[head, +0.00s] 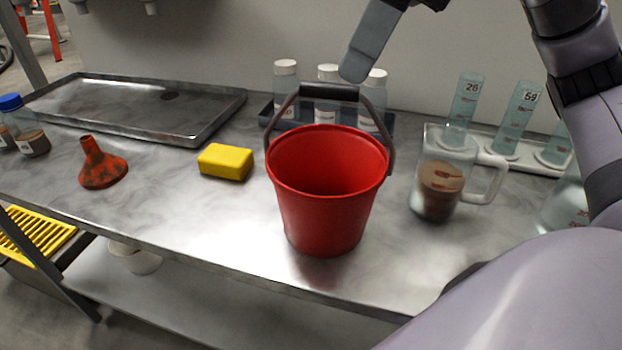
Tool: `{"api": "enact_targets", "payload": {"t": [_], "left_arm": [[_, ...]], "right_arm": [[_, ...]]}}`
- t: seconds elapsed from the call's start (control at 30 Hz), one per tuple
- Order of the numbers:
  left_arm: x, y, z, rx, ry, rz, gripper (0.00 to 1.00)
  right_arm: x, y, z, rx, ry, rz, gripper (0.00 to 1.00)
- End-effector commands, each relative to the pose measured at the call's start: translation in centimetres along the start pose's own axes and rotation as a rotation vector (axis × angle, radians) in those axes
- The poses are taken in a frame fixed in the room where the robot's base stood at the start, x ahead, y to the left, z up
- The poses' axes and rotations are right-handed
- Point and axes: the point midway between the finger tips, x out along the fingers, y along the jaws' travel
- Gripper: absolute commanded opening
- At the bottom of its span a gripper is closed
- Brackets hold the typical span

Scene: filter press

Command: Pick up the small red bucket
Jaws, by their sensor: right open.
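The small red bucket (326,195) stands upright on the metal bench near its front edge. Its dark handle is raised, with a black grip (329,92) at the top of the arch. My right gripper (370,42) is open at the top of the head view. One grey finger points down, its tip just above and right of the black grip. The rest of the gripper is mostly cut off by the top edge. I cannot tell whether the finger touches the handle. My left gripper is not in view.
A jug (440,178) of brown liquid stands right of the bucket. White-capped bottles (285,85) stand in a dark tray behind it. A yellow sponge (226,162), an orange funnel (102,165) and a metal tray (140,104) are left. Graduated cylinders (466,100) stand back right.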

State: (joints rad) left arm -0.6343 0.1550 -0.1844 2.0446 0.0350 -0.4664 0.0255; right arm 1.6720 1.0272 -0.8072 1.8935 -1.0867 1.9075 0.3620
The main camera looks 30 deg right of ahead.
Motion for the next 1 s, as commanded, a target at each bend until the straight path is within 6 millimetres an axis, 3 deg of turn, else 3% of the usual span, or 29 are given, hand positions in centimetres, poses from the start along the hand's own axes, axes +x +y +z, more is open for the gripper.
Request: {"api": "enact_targets", "payload": {"t": [0.17, 0.6, 0.93, 0.97, 1.0], "left_arm": [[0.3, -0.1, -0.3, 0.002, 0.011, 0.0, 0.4], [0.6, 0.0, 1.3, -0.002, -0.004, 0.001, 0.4], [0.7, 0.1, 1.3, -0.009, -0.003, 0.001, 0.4], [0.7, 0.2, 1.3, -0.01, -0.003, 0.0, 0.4], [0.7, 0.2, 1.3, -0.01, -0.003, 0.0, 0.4]], "right_arm": [[0.6, -0.1, -0.1, 0.0, 0.001, -0.005, 0.48], [6.4, -0.5, -0.2, 0.0, 0.001, -0.001, 0.48], [7.1, -0.5, -0.1, 0.0, -0.002, -0.002, 0.48], [7.1, -0.5, -0.1, 0.0, -0.002, -0.002, 0.42], [7.1, -0.5, -0.1, 0.0, -0.002, -0.002, 0.29]]}}
